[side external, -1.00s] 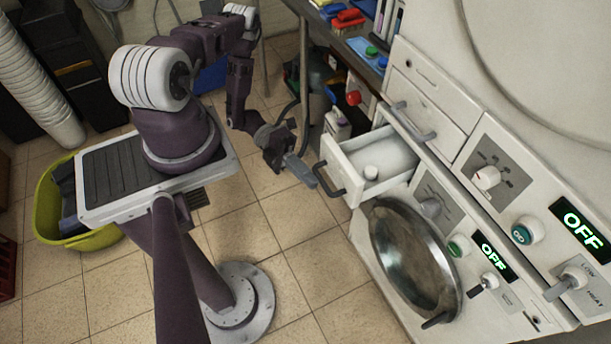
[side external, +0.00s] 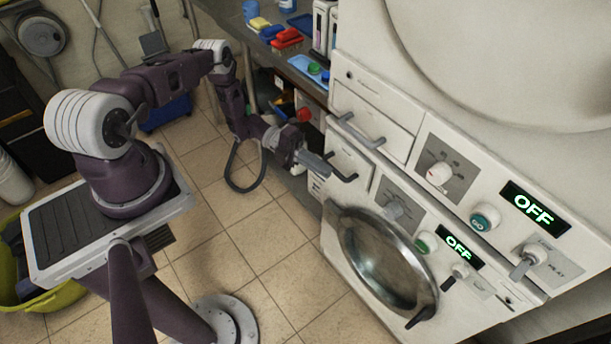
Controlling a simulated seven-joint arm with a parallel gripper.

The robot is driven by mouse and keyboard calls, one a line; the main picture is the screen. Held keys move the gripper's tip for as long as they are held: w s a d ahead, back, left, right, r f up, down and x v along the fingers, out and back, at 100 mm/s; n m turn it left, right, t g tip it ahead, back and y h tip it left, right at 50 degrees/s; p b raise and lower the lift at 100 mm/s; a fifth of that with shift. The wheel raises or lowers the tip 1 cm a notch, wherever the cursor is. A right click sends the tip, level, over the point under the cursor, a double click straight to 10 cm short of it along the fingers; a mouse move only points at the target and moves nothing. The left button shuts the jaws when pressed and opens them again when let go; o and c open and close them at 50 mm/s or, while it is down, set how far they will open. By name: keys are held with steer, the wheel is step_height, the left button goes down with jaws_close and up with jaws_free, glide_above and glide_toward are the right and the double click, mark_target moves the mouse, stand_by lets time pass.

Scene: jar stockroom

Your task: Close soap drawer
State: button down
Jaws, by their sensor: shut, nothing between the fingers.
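The soap drawer (side external: 352,158) is the small white front with a dark bar handle (side external: 343,172), below the upper drawer on the left of the white washer. Its front looks flush with the machine and its inside is hidden. My gripper (side external: 325,171) is shut and empty, with its tips at the left part of the drawer front beside the handle. I cannot tell whether the tips touch the front.
A closed upper drawer (side external: 370,120) with a grey handle sits above. The round metal door (side external: 385,262) is below. A shelf with brushes (side external: 287,37) and a blue tray (side external: 308,72) stands behind my arm. Tiled floor (side external: 250,240) is open in front.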

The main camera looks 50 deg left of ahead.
steer(key=shift+w, duration=0.85)
